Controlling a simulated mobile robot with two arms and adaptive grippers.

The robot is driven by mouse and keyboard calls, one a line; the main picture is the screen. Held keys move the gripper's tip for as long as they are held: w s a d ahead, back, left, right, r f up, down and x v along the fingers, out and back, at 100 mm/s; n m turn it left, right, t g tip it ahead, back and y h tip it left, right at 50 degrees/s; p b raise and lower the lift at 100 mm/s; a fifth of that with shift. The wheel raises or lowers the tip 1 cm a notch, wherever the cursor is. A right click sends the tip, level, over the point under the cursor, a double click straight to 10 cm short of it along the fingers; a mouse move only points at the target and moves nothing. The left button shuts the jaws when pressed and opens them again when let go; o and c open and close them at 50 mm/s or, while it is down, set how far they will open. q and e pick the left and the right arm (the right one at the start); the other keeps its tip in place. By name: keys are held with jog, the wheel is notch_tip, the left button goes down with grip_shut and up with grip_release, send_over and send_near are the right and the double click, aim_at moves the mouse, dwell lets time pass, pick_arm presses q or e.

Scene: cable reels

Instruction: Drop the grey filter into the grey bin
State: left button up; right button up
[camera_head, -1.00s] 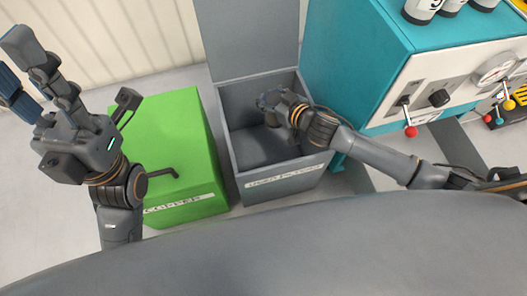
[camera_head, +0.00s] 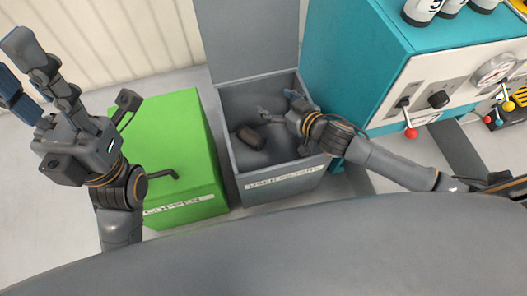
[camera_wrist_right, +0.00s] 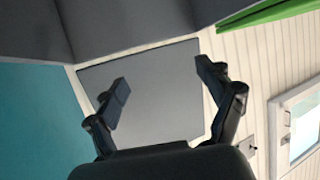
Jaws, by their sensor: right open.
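The grey bin (camera_head: 272,192) stands open in the head view, its lid (camera_head: 247,40) raised at the back. The grey filter (camera_head: 251,137), a short cylinder with a brownish tint here, is inside the bin's opening, left of my right gripper and apart from it. Whether it rests on the bottom or is still falling, I cannot tell. My right gripper (camera_head: 279,104) is open and empty over the bin. Its spread fingers also show in the right wrist view (camera_wrist_right: 164,82), where the filter does not appear. My left gripper (camera_head: 16,62) is open and empty at the upper left.
A closed green bin (camera_head: 170,140) with a handle stands left of the grey bin. A teal machine (camera_head: 350,70) with a gauge, knobs and levers stands close on the right, with white containers (camera_head: 422,10) on top. A pale ribbed wall (camera_head: 100,40) is behind.

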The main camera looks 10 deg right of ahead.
jog(key=v, duration=0.8)
jog(key=shift+a, duration=0.1)
